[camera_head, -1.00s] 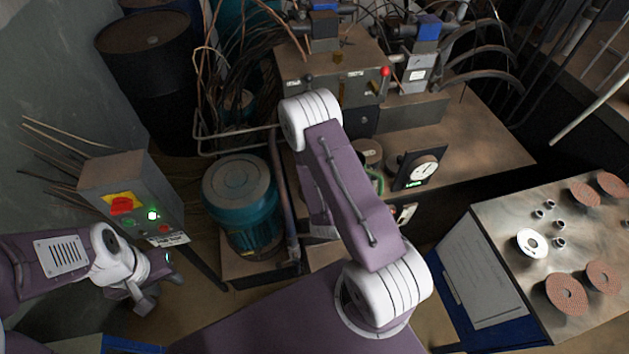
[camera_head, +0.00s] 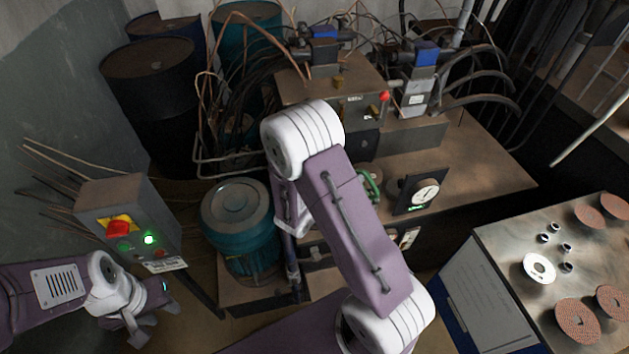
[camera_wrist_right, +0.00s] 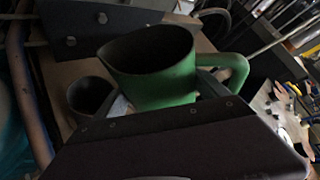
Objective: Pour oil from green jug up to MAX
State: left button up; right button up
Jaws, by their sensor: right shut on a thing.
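The green jug (camera_wrist_right: 165,88) is in the right wrist view, its dark mouth facing up and its handle (camera_wrist_right: 236,70) at the right. My right gripper (camera_wrist_right: 165,108) is shut on the jug, with a finger at each side. No oil shows in its dark interior. A round dark opening (camera_wrist_right: 90,94) like a filler neck stands left of the jug, apart from it in the picture. In the head view, only the jug's green handle (camera_head: 371,184) shows clearly past my right arm. A small pale plate (camera_head: 409,238), possibly the level gauge, is on the tank front. My left gripper (camera_head: 152,322) looks open and empty.
A dial gauge (camera_head: 425,193) stands on the tank top (camera_head: 470,165) right of the jug. The valve block (camera_head: 340,95) and hoses are behind. A teal motor (camera_head: 237,220) and control box (camera_head: 128,222) are left. A table (camera_head: 505,255) with discs is right.

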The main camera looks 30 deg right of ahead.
jog(key=shift+w+a+r+n+g+h, duration=0.15)
jog(key=shift+r+n+g+h, duration=0.15)
jog(key=shift+r, duration=0.2)
jog(key=shift+f+b, duration=0.35)
jog(key=shift+w+f+n+g+p, duration=0.1)
jog(key=shift+w+n+g+p, duration=0.15)
jog(key=shift+n+p, duration=0.25)
pick_arm(q)
notch_tip(320, 180, up, 3)
jog(key=shift+f, duration=0.1)
jog(key=shift+s, duration=0.1)
pick_arm(e)
jog(key=shift+s, duration=0.15)
pick_arm(q)
jog(key=shift+r+p, duration=0.3)
jog(key=shift+p, duration=0.05)
pick_arm(e)
jog(key=shift+a+n+g+h, duration=0.1)
jog(key=shift+n+g+h, duration=0.15)
jog(key=shift+n+h, duration=0.15)
pick_arm(q)
jog(key=shift+f, duration=0.15)
pick_arm(e)
jog(key=shift+f, duration=0.3)
